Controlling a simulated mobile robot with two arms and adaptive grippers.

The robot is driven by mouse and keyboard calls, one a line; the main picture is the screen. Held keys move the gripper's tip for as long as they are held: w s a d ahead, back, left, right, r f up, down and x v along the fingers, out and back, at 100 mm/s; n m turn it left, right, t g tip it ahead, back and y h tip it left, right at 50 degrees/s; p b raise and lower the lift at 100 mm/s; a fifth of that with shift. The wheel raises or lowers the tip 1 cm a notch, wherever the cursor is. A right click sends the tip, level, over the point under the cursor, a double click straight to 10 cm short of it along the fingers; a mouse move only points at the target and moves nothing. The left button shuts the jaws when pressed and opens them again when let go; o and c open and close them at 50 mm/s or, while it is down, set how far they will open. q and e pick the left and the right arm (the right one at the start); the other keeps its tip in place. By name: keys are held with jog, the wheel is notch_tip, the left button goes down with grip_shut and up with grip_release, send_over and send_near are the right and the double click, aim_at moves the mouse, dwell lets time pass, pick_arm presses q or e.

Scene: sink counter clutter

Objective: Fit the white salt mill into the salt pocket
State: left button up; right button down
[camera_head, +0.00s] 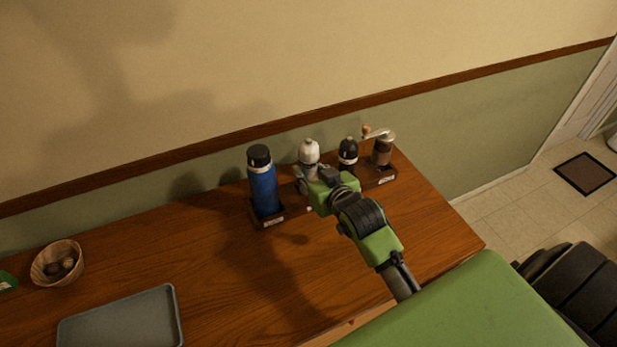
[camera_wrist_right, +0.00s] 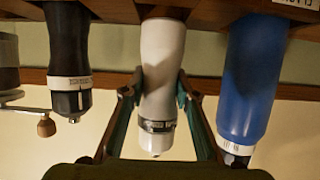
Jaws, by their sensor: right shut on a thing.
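The white salt mill (camera_head: 309,154) stands upright at the wooden rack, between a blue flask (camera_head: 262,185) and a black mill (camera_head: 348,152). My right gripper (camera_head: 306,184) is shut on the salt mill, with one finger on each side of its body. The right wrist view is upside down and shows the salt mill (camera_wrist_right: 162,75) between the fingers, its base end at the rack (camera_wrist_right: 150,12). The salt pocket is hidden behind my gripper in the head view, so I cannot tell how deep the mill's base sits. My left gripper is out of view.
A grinder with a crank handle (camera_head: 382,150) stands at the rack's right end. A grey tray (camera_head: 120,322) and a wooden bowl (camera_head: 56,262) lie at the left. The wall is close behind the rack. The counter's middle is clear.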

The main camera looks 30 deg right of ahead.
aim_at(308, 179)
jog(key=shift+w+f, duration=0.2)
jog(key=shift+w, duration=0.05)
notch_tip(308, 179, down, 3)
jog(key=shift+d+r+p, duration=0.1)
jog(key=shift+p, duration=0.45)
jog(key=shift+w+f, duration=0.1)
jog(key=shift+f, duration=0.2)
jog(key=shift+f, duration=0.15)
jog(key=c, duration=1.6)
grip_release()
